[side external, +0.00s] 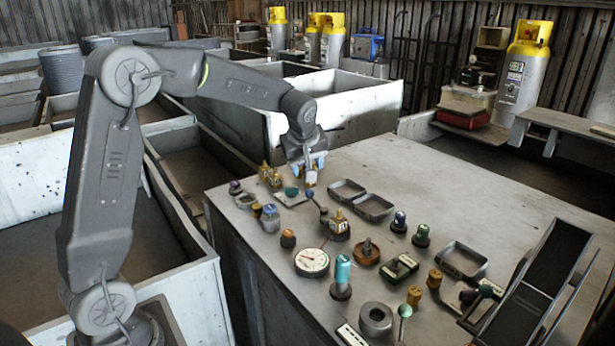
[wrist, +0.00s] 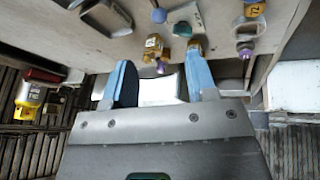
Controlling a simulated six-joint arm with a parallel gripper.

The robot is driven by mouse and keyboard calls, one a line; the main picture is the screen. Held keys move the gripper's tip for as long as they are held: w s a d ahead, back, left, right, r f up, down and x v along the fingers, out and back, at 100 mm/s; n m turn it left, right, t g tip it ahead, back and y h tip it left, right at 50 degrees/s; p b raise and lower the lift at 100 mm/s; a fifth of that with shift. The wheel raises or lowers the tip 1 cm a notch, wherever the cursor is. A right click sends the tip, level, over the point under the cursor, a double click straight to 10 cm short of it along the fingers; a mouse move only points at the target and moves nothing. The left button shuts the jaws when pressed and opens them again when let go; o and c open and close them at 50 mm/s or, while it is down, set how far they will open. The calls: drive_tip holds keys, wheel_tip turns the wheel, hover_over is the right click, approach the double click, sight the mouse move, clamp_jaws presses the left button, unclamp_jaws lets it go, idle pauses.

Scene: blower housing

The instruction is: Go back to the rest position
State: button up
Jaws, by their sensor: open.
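My gripper (side external: 310,174) is over the far left part of the grey worktable (side external: 450,210), with its jaws pointing down. In the wrist view its two blue fingers (wrist: 160,78) stand apart with nothing held between them; a pale surface shows in the gap. A brass fitting (side external: 270,176) sits just left of the gripper in the side view. In the wrist view a brass fitting with a purple tip (wrist: 154,45) and another brass part (wrist: 195,52) show beyond the fingertips. Whether the fingers touch anything on the table I cannot tell.
Several small parts cover the table: a round gauge (side external: 311,262), a cyan-topped cylinder (side external: 342,275), a grey ring (side external: 375,319) and metal trays (side external: 374,207). A black sloped chute (side external: 545,270) stands at right. White-walled bins (side external: 355,105) stand behind. The table's far right is clear.

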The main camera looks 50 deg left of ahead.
drive_tip(key=shift+s+d+r, duration=0.25)
drive_tip(key=shift+r, duration=0.4)
drive_tip(key=s+d+r+m+t+h, duration=0.1)
drive_tip(key=s+d+r+m, duration=0.45)
drive_tip(key=s+d, duration=0.45)
drive_tip(key=s+d+f+m+h, duration=0.1)
drive_tip(key=s+d+m, duration=0.1)
drive_tip(key=s, duration=0.3)
drive_tip(key=s+d+m, duration=0.2)
drive_tip(key=s+m, duration=0.2)
drive_tip(key=s, duration=0.2)
drive_tip(key=s+d+f+m+t+h, duration=0.1)
drive_tip(key=s+d+m, duration=0.1)
drive_tip(key=s, duration=0.3)
drive_tip(key=shift+s+f+m+h, duration=0.3)
drive_tip(key=shift+s+f+m, duration=0.05)
drive_tip(key=shift+m, duration=0.1)
